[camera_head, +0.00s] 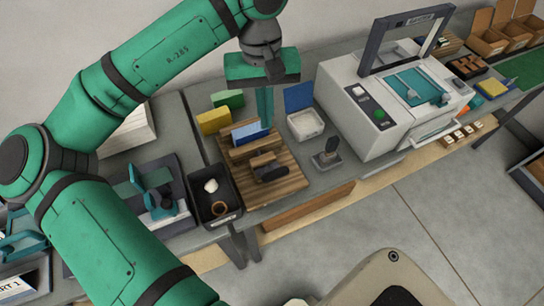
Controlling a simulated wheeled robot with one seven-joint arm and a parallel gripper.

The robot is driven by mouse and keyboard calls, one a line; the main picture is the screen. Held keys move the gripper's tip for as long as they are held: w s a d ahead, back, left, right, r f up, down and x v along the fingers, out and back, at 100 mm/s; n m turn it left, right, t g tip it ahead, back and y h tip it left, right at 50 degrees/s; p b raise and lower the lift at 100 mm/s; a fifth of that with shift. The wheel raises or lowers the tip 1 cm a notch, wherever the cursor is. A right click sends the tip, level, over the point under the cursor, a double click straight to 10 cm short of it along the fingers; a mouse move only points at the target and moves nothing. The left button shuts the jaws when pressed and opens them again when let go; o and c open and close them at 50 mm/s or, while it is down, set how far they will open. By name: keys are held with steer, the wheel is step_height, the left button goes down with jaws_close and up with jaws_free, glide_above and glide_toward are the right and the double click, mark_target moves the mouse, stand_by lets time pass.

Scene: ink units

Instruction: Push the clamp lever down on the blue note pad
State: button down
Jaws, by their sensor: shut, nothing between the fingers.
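The blue note pad (247,134) stands on edge in a slatted wooden press (285,189), behind a wooden bar. A dark clamp lever (272,172) is at the front of the press, beside a small wooden block. I cannot tell its exact angle. My gripper (265,125) hangs over the back of the press with its teal fingers pointing down and closed together. The fingertips overlap the right end of the blue pad in this view. Whether they touch it is unclear. The lever is in front of the fingers, apart from them.
Yellow (213,121) and green (228,98) pads stand behind the press. A black tray (215,196) is at its left. A white box with a blue panel (305,124) and a small dark stamp-like item (327,155) are at its right. A large white machine (380,105) stands farther right.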

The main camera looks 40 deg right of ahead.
steer(key=n, duration=0.3)
steer(key=shift+w+n, duration=0.25)
steer(key=shift+n, duration=0.05)
glide_above(273, 170)
steer(key=w, duration=0.2)
steer(key=f, duration=1.1)
steer(key=shift+s+d+f, duration=0.15)
steer(key=shift+d+f, duration=0.05)
steer(key=shift+f, duration=0.1)
steer(key=shift+s+a+f, duration=0.1)
steer(key=shift+s+f, duration=0.4)
